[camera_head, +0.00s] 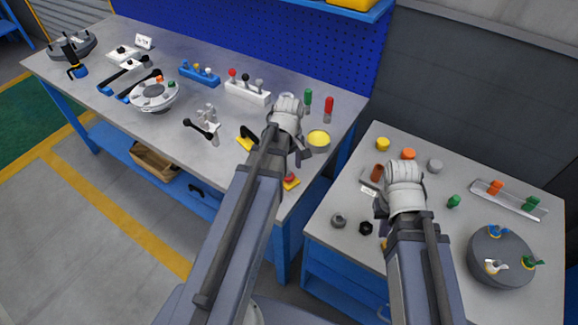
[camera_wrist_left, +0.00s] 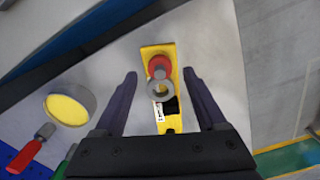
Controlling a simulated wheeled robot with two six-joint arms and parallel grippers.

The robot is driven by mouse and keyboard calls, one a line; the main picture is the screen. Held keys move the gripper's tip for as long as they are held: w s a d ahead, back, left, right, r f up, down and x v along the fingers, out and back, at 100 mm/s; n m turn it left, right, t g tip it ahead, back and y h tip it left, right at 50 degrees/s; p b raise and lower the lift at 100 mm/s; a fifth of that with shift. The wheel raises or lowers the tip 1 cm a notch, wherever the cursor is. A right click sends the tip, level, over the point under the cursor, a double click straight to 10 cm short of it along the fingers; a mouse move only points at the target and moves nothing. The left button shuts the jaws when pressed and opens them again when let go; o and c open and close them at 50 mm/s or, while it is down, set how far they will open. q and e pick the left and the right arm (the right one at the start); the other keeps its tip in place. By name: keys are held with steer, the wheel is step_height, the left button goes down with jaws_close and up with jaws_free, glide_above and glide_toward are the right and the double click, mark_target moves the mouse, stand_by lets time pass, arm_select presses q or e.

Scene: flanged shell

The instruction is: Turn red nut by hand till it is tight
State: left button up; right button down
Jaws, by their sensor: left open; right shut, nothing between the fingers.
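The red nut (camera_wrist_left: 160,65) sits at one end of a yellow base (camera_wrist_left: 149,50) in the left wrist view. A grey ring-shaped part (camera_wrist_left: 160,89) adjoins it, with a black part and a small white label beyond. In the head view the red nut (camera_head: 291,179) shows just past my left arm, which hides much of the base. My left gripper (camera_wrist_left: 160,74) is open, its fingers on either side of the base with gaps visible; contact with the nut does not show. My right gripper (camera_head: 381,206) is shut and empty over the right table, its fingertips mostly hidden.
The left bench (camera_head: 150,125) holds several fixtures. The right table (camera_head: 415,275) bears loose parts and a round grey fixture (camera_head: 500,258) with small clamps.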

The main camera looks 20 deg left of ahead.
mark_target(289, 176)
arm_select(q)
step_height(289, 176, up, 5)
steer(key=p, duration=0.3)
steer(key=shift+f, duration=0.2)
steer(key=shift+f, duration=0.1)
steer(key=s+d+m, duration=0.4)
steer(key=d+m, duration=0.4)
steer(key=d, duration=0.1)
steer(key=s+d+m+y, duration=0.1)
steer(key=s+d+m, duration=0.4)
steer(key=d+m, duration=0.3)
steer(key=shift+d, duration=1.25)
steer(key=shift+s, duration=0.1)
